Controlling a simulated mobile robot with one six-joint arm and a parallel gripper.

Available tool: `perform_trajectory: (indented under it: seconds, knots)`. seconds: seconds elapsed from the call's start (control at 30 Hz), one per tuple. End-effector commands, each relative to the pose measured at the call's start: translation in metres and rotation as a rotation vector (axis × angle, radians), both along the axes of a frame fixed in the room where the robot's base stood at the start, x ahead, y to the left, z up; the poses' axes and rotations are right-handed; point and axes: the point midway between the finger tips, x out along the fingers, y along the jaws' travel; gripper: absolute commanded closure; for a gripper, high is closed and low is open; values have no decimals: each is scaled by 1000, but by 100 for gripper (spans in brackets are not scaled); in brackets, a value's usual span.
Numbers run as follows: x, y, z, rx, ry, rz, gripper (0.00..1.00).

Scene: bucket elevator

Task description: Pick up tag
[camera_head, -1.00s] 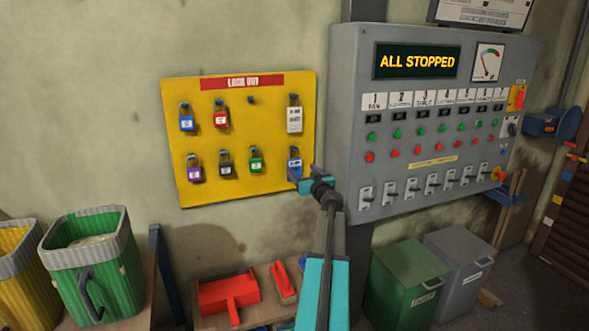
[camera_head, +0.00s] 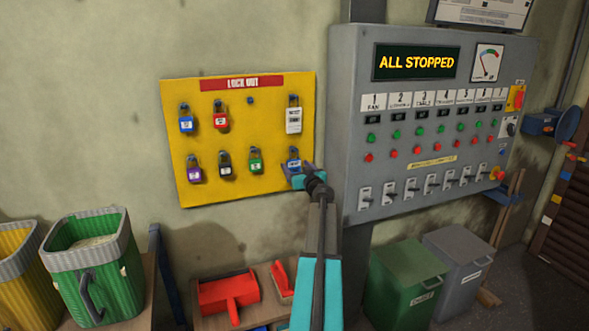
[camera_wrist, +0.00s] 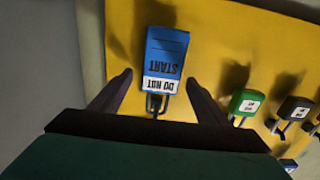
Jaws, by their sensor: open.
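The blue tag (camera_head: 293,158) hangs on a peg at the bottom right of the yellow lock-out board (camera_head: 270,178). In the wrist view the open fingers (camera_wrist: 160,80) stand on either side of the tag's white band, with gaps on both sides.
Several padlocks hang on the board, including a green one (camera_head: 255,162) left of the tag. The grey control panel (camera_head: 350,140) stands close to the right of the board. A shelf with red tools (camera_head: 228,293) is below.

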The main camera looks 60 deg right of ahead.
Motion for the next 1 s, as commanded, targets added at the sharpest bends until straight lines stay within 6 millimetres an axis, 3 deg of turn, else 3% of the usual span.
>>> perform_trajectory:
  seconds: [0.53,0.8,1.0]
  knots:
    - [1,1,0,0,0,1,31]
    - [1,1,0,0,0,2,75]
    - [2,1,0,0,0,2,76]
